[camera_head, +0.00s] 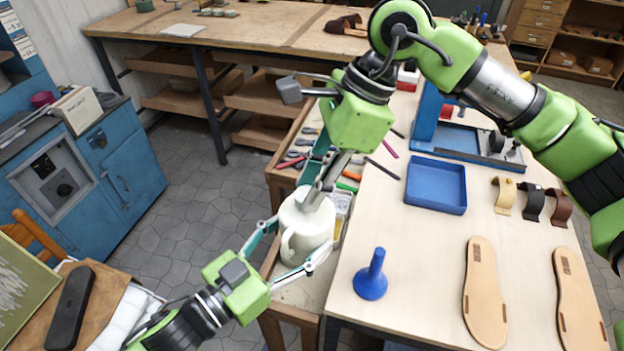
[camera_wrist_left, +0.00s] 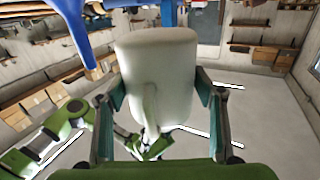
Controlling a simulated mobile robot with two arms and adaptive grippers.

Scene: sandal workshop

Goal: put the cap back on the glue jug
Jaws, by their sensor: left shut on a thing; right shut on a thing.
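The glue jug (camera_head: 302,236) is white with a side handle. My left gripper (camera_head: 296,244) is shut around its body, one finger on each side, holding it beside the table's left edge. In the left wrist view the jug (camera_wrist_left: 158,75) fills the middle between the fingers (camera_wrist_left: 160,100), handle towards the camera. My right gripper (camera_head: 317,192) points down at the jug's top, its fingertips close together at the mouth. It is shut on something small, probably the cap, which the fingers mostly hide. I cannot tell whether the cap touches the jug's mouth.
A blue funnel-shaped stand (camera_head: 371,278) is on the light tabletop (camera_head: 420,260), right of the jug. A blue tray (camera_head: 436,186), sandal soles (camera_head: 484,290) and several straps (camera_head: 504,194) lie farther right. Tools lie in a drawer area (camera_head: 295,160) behind the jug. Open floor (camera_head: 190,200) is to the left.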

